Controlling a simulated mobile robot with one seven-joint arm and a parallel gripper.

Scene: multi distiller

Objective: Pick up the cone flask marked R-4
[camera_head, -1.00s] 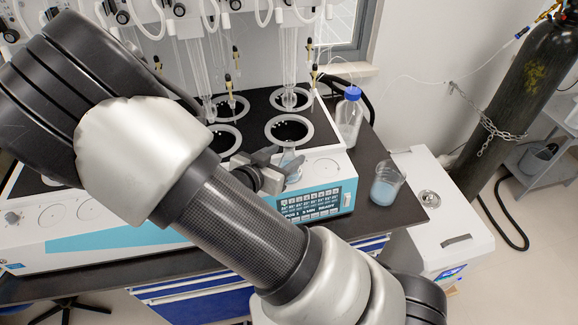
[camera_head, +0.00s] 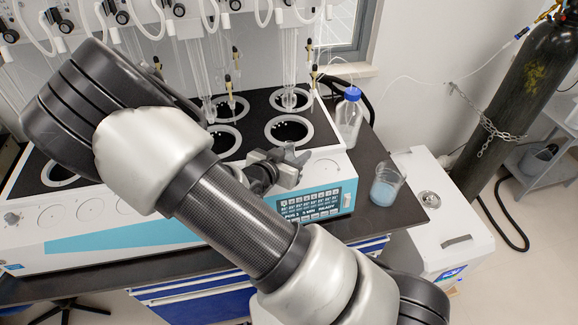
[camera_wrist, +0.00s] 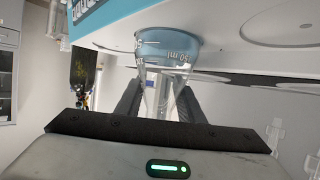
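A clear conical flask (camera_wrist: 165,55) with blue liquid and volume marks shows in the wrist view, above the middle. Its narrow neck lies between the two dark fingers of my gripper (camera_wrist: 161,98). The fingers stand apart, one on each side of the neck; firm contact is not visible. In the head view, my gripper (camera_head: 289,157) is over the front right of the white and blue distiller (camera_head: 325,165), just above its display. The flask is largely hidden there by my gripper. I cannot read an R-4 label in either view.
A beaker with blue liquid (camera_head: 386,185) stands on the dark bench at the right. Glass tubes (camera_head: 290,60) hang over the round wells. A gas cylinder (camera_head: 515,100) is chained at the far right.

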